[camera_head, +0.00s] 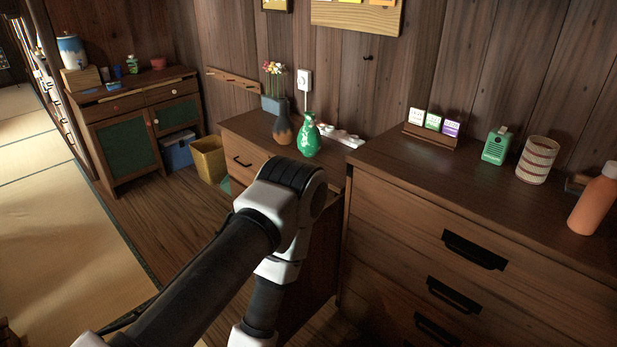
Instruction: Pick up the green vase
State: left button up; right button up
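The green vase (309,139) stands upright on the low wooden cabinet (243,127) against the wall. It has a round body, a narrow neck and pale markings. A dark vase with a tan base (283,126) stands just left of it. One arm of mine rises from the lower left and bends in front of the low cabinet, its elbow below and in front of the green vase and apart from it in the picture. The arm folds back down out of the frame. Neither of my grippers shows.
A blue flower pot (271,104) and a white power strip (342,136) are near the vase. A yellow bin (208,160) is on the floor. Open tatami lies left.

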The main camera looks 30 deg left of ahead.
aim_at(310, 140)
jog(key=i+u, duration=0.2)
jog(key=u, duration=0.15)
jog(key=i+u, duration=0.2)
jog(key=u, duration=0.2)
jog(key=i+u, duration=0.2)
jog(key=u, duration=0.15)
jog(key=i+j+u, duration=0.15)
jog(key=i+u, duration=0.15)
jog(key=u, duration=0.15)
jog(key=i+u, duration=0.45)
jog(key=k, duration=0.1)
